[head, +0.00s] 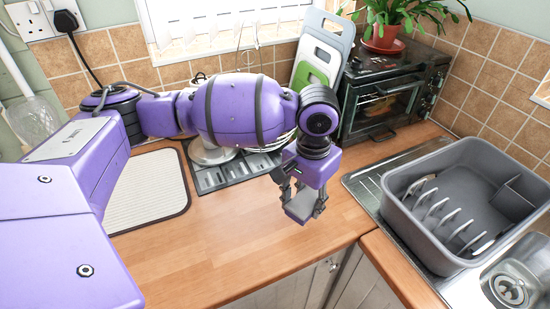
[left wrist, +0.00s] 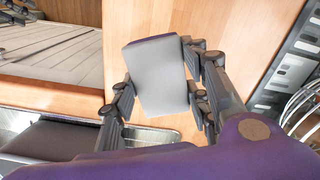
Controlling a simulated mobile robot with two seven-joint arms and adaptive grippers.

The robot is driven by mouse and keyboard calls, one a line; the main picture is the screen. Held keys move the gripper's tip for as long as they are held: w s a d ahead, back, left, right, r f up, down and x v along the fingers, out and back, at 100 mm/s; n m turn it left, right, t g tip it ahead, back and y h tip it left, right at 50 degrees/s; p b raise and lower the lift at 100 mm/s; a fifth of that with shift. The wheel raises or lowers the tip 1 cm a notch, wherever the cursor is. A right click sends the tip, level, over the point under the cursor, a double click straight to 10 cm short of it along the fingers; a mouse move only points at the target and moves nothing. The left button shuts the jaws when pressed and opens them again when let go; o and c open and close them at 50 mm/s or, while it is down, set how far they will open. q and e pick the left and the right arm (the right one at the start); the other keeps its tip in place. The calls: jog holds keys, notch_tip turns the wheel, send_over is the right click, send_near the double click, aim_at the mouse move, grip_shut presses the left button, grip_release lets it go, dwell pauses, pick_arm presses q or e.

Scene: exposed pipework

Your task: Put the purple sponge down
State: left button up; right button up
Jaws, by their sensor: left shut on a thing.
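The sponge (left wrist: 158,76) is a small block with a broad pale grey face and a purple edge in the left wrist view. My left gripper (left wrist: 160,92) is shut on it, with the dark fingers on two opposite sides. In the head view the left gripper (head: 303,203) points down over the wooden worktop (head: 235,250), near its front edge. My right gripper is not in view.
A grey dish rack (head: 400,205) stands on the metal sink (head: 365,185) at right. A black mini oven (head: 395,85) with a potted plant (head: 385,38), chopping boards (head: 322,48) and a grey tray (head: 225,178) are behind. A ribbed mat (head: 150,190) lies left. The middle worktop is clear.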

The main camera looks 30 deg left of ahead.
aim_at(307, 194)
pick_arm(q)
jog(key=shift+w+a+f, duration=0.2)
jog(key=shift+w+f, duration=0.55)
jog(key=shift+f, duration=0.1)
jog(key=shift+w+a+f, duration=0.1)
jog(key=shift+w+f, duration=0.05)
jog(key=shift+f, duration=0.75)
jog(key=shift+w+f, duration=0.1)
jog(key=shift+f, duration=0.8)
jog(key=shift+f, duration=0.15)
jog(key=o, duration=1)
notch_tip(307, 194, up, 12)
jog(key=shift+r+p, duration=0.2)
jog(key=shift+p, duration=0.1)
jog(key=shift+s+f, duration=0.1)
jog(key=shift+f, duration=0.05)
